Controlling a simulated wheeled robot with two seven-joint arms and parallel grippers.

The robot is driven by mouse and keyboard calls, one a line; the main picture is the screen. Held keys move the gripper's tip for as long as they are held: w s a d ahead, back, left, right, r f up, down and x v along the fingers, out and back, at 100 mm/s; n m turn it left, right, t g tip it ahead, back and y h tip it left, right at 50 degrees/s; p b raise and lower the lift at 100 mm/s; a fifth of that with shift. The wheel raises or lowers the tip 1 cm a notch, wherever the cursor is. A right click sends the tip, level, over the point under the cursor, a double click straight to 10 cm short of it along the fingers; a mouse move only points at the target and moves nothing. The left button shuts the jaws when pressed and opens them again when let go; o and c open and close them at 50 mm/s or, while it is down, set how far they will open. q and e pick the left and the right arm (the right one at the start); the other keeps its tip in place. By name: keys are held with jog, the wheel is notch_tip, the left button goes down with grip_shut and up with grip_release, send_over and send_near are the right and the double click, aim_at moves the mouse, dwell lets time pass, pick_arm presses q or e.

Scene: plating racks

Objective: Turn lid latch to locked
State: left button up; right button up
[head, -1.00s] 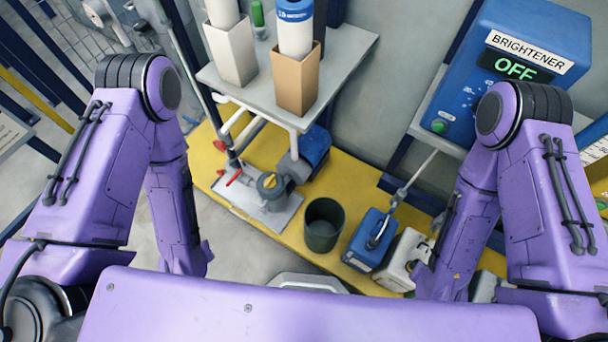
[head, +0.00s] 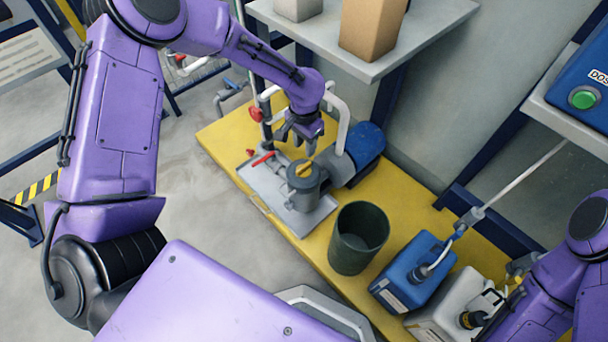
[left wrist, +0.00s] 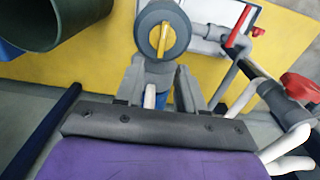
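The lid latch (head: 304,170) is a yellow bar on the round grey lid of a pump pot (head: 303,190). In the left wrist view the latch (left wrist: 163,38) lies roughly along the picture's vertical, slightly tilted, on the grey lid (left wrist: 150,22). My left gripper (head: 298,139) hangs just above and behind the pot in the head view. In the left wrist view its two fingers (left wrist: 160,86) are apart with nothing between them, short of the lid. My right arm is at the lower right of the head view; its gripper is out of sight.
Red-handled valves (head: 263,159) and pale pipes (head: 341,115) stand close around the pot. A dark green bucket (head: 358,238), a blue canister (head: 412,270) and a white canister (head: 447,308) stand to its right. A grey shelf (head: 365,55) overhangs behind.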

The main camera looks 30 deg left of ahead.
aim_at(304, 167)
pick_arm(q)
notch_tip(304, 167, down, 10)
jog(key=b, duration=0.3)
jog(key=shift+a+f+b, duration=0.1)
jog(key=shift+a+b, duration=0.05)
jog(key=shift+b, duration=0.15)
grip_shut()
